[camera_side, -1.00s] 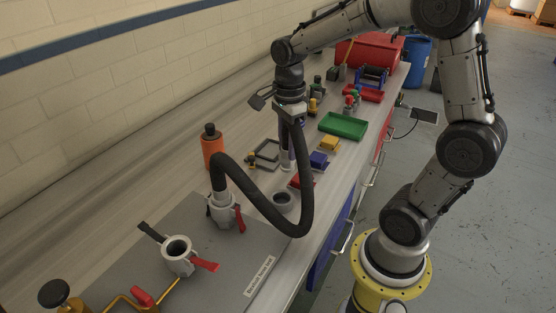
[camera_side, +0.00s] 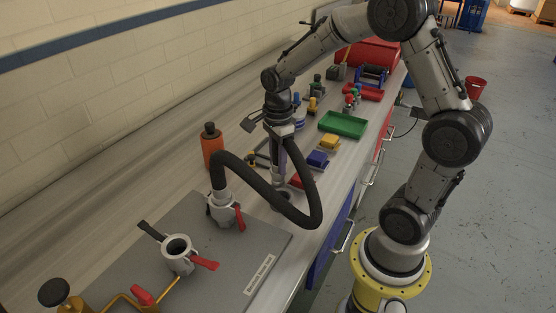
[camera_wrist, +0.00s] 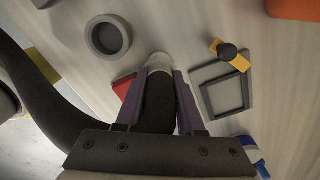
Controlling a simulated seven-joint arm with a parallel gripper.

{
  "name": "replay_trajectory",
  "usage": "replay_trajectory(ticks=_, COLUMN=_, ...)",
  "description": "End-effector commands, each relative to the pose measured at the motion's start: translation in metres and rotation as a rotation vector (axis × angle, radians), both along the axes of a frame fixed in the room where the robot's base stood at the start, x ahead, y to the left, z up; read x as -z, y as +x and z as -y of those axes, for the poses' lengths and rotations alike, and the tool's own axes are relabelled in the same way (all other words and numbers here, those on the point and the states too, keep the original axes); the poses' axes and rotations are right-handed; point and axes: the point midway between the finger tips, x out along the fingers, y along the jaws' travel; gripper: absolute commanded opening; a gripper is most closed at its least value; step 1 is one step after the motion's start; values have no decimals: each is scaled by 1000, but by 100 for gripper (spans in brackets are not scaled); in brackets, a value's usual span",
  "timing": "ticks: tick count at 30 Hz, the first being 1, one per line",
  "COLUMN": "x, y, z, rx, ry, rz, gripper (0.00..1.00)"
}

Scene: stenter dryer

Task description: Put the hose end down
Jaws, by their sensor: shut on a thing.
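My gripper (camera_side: 278,170) points down over the bench, its purple fingers shut around the hose end. It also shows in the wrist view (camera_wrist: 160,105). The pale tip of the hose end (camera_wrist: 159,62) sticks out past the fingers, pointing at the bench. A round grey cup (camera_wrist: 108,37) lies beside the tip, apart from it in the wrist picture. In the side view the gripper and hose partly hide that area, so the tip's height is unclear.
A second grey coupling (camera_side: 178,252) stands open on the plate (camera_side: 235,255). An orange bottle (camera_side: 212,150) stands toward the wall. A dark square frame (camera_wrist: 224,94), a yellow clamp (camera_wrist: 230,55) and a red part (camera_wrist: 124,86) lie near the gripper. A green tray (camera_side: 343,124) lies beyond.

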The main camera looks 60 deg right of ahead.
Motion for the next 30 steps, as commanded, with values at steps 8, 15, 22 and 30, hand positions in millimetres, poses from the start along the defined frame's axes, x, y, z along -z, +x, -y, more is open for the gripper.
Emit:
replay_trajectory(ticks=8, x=2, y=0, z=0, rx=0, ry=1, rz=-1, gripper=67)
replay_trajectory(ticks=15, x=1, y=0, z=0, rx=0, ry=1, rz=-1, gripper=67)
replay_trajectory(ticks=22, x=-21, y=1, z=0, rx=0, ry=-1, rz=4, gripper=67)
replay_trajectory(ticks=30, x=-77, y=1, z=0, rx=0, ry=-2, rz=5, gripper=67)
